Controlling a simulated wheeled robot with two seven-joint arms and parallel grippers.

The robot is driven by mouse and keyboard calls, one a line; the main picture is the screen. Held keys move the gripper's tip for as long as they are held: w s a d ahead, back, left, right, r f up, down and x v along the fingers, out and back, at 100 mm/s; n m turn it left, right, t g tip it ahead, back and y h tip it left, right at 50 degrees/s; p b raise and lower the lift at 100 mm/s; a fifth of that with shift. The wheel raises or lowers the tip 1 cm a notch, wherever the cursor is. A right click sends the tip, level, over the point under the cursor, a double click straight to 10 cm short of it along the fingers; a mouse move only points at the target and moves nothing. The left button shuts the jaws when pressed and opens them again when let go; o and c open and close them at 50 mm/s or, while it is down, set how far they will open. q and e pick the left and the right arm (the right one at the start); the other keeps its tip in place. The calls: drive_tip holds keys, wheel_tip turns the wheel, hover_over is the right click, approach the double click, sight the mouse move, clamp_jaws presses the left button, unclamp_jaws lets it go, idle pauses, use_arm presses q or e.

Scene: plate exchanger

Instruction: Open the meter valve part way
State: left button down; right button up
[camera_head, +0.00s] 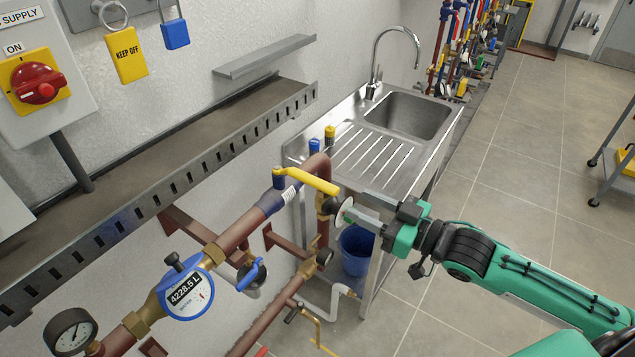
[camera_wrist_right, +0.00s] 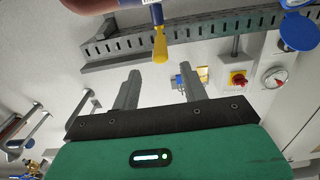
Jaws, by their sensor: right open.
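The meter (camera_head: 186,293) is a blue-rimmed dial reading 4228.5 L on a copper pipe. Up the pipe is a valve with a yellow lever (camera_head: 308,181) and a blue-sleeved body; the lever points right, toward my gripper. A smaller blue-handled valve (camera_head: 251,275) sits below the pipe, right of the meter. I cannot tell from labels which one is the meter valve. My right gripper (camera_head: 362,212) is open and empty, just beyond the yellow lever's free end. In the right wrist view, the yellow lever (camera_wrist_right: 160,45) shows ahead, between the open fingers (camera_wrist_right: 158,88). My left gripper is not in view.
A slotted metal tray (camera_head: 200,160) runs along the wall above the pipes. A steel sink (camera_head: 405,115) stands behind my right gripper, with a blue bucket (camera_head: 355,252) below. A pressure gauge (camera_head: 70,331) is at lower left.

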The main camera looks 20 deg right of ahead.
sight(324, 183)
drive_tip(key=p+x, duration=0.3)
drive_tip(key=x, duration=0.7)
drive_tip(key=shift+r, duration=0.1)
drive_tip(key=shift+p+x, duration=0.3)
drive_tip(key=shift+x, duration=0.45)
clamp_jaws()
